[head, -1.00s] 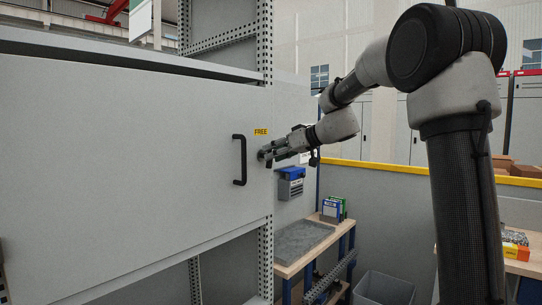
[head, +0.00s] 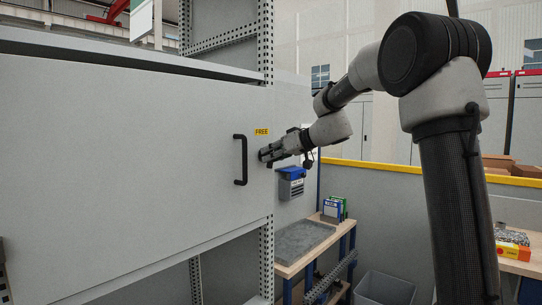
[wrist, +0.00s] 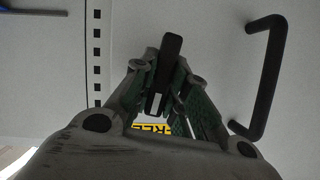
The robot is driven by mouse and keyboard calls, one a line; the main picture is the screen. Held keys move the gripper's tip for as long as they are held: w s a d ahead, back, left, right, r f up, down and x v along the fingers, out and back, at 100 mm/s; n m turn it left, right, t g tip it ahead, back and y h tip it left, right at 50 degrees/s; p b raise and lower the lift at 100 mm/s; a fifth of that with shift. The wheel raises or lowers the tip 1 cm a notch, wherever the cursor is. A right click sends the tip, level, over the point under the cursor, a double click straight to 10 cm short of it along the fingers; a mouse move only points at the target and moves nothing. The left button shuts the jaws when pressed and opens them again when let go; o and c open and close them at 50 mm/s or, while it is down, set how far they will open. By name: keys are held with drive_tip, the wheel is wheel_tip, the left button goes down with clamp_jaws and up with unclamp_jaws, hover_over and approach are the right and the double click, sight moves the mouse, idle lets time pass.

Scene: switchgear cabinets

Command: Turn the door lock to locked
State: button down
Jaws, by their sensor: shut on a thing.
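The door (head: 120,150) is a large grey panel, and it looks closed. A yellow label reading FREE (head: 261,132) sits near its right edge, just above my gripper. My gripper (head: 264,155) is at the lock beside this edge. In the wrist view, my gripper (wrist: 166,75) is shut on the black lock handle (wrist: 171,48), with a finger on each side. A white mark shows on the lock between the fingers. The label also shows in part in the wrist view (wrist: 150,128). In the head view the fingers hide most of the lock.
A black door handle (head: 243,160) stands out left of the lock, close to my gripper. A blue-topped box (head: 291,183) hangs below my forearm.

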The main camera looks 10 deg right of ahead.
drive_tip(key=shift+d+m, duration=0.1)
drive_tip(key=shift+m, duration=0.2)
drive_tip(key=shift+w+d+f+m+g+y, duration=0.1)
drive_tip(key=shift+m+g+y, duration=0.2)
drive_tip(key=shift+m+y, duration=0.6)
drive_tip(key=m+y, duration=0.1)
drive_tip(key=m, duration=0.2)
drive_tip(key=shift+w+d+f+g, duration=0.1)
drive_tip(key=shift+g, duration=0.2)
drive_tip(key=m+y, duration=0.2)
drive_tip(key=m, duration=0.1)
drive_tip(key=shift+f, duration=0.15)
drive_tip(key=shift+m+y, duration=0.7)
drive_tip(key=shift+m, duration=1.1)
drive_tip(key=c, duration=1.4)
unclamp_jaws()
